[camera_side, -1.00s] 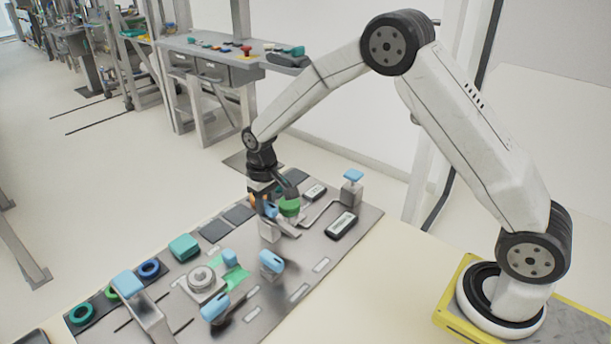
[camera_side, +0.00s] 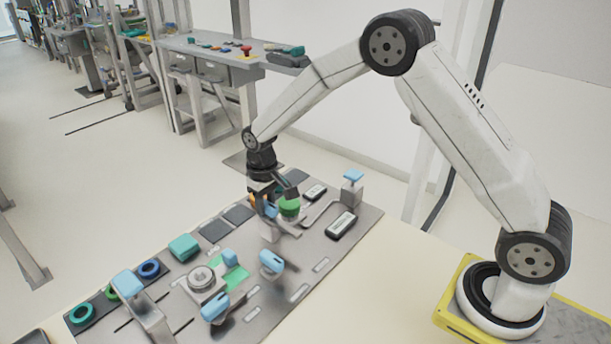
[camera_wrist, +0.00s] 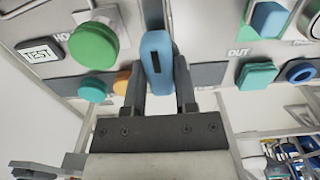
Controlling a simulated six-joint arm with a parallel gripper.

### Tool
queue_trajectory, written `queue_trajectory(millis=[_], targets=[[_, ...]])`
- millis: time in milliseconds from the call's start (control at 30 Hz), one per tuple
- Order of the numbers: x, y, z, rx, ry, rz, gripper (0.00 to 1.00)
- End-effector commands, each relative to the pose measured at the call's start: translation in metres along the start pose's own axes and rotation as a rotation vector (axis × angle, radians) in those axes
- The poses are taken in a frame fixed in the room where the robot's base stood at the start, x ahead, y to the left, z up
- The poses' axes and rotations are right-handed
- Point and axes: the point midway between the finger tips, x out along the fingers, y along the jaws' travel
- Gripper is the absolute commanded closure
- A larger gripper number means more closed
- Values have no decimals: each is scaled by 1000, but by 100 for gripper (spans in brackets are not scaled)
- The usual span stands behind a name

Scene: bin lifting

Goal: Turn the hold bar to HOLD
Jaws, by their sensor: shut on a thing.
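My gripper (camera_wrist: 160,98) is shut on a blue handle (camera_wrist: 157,58), with one finger on each side of it in the wrist view. In the side view, the gripper (camera_side: 266,200) is low over the panel, and the blue handle (camera_side: 271,210) sits on a grey post. A green round knob (camera_side: 289,207) is close to the right of the gripper. In the wrist view, the green knob (camera_wrist: 94,46) covers part of a label starting "HO". I cannot read the bar's position against the label.
The panel (camera_side: 318,244) carries other blue handles (camera_side: 271,262) toward the front and a blue-topped post (camera_side: 352,178) at the right. A teal block (camera_side: 184,247) and coloured rings (camera_side: 149,268) lie at the left.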

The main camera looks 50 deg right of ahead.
Motion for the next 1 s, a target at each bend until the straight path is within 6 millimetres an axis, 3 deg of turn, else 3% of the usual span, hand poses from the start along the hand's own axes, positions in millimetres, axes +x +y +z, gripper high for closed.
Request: queue_trajectory(millis=[467,1000], targets=[[-1,1,-1,-86,1,1,100],[-2,1,-1,-518,1,1,100]])
